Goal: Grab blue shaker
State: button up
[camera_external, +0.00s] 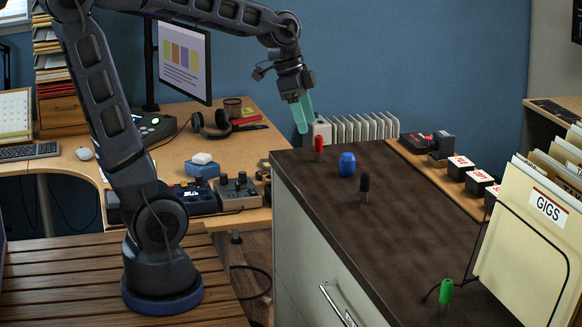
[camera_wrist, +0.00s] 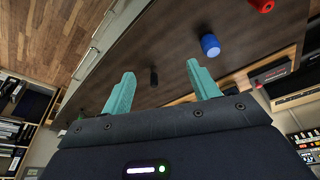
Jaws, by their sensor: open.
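The blue shaker (camera_external: 347,164) is a small, rounded, barrel-shaped item on the dark brown cabinet top (camera_external: 400,215), between a red-topped item and a black one. In the wrist view the blue shaker (camera_wrist: 210,45) shows beyond the tip of the right-hand finger, apart from it. My gripper (camera_external: 303,112) has teal fingers pointing down, above and to the left of the shaker, near the cabinet's far left corner. In the wrist view my gripper (camera_wrist: 160,85) has its fingers wide apart with nothing between them.
A red-topped item (camera_external: 319,148) stands left of the shaker, a black one (camera_external: 364,188) to its lower right. A green one (camera_external: 445,291) is at the front by the GIGS folder box (camera_external: 535,225). A wooden board (camera_external: 430,170) with several red-and-white-topped blocks lies on the right.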

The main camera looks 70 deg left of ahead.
aim_at(345, 154)
jog(key=w+a+f+m+h, duration=0.2)
jog(key=w+a+f+m, duration=0.25)
jog(key=w+a, duration=0.55)
jog(key=shift+m, duration=0.25)
jog(key=x, duration=0.2)
jog(key=d+x, duration=0.1)
jog(key=x, duration=0.2)
jog(key=shift+w+d, duration=0.1)
jog(key=shift+w, duration=0.15)
jog(key=shift+s+x, duration=0.1)
jog(key=shift+x, duration=1.25)
jog(key=shift+s+x, duration=0.15)
jog(key=shift+x, duration=1.15)
jog(key=shift+d, duration=0.15)
jog(key=c, duration=1.1)
jog(key=shift+o, duration=0.2)
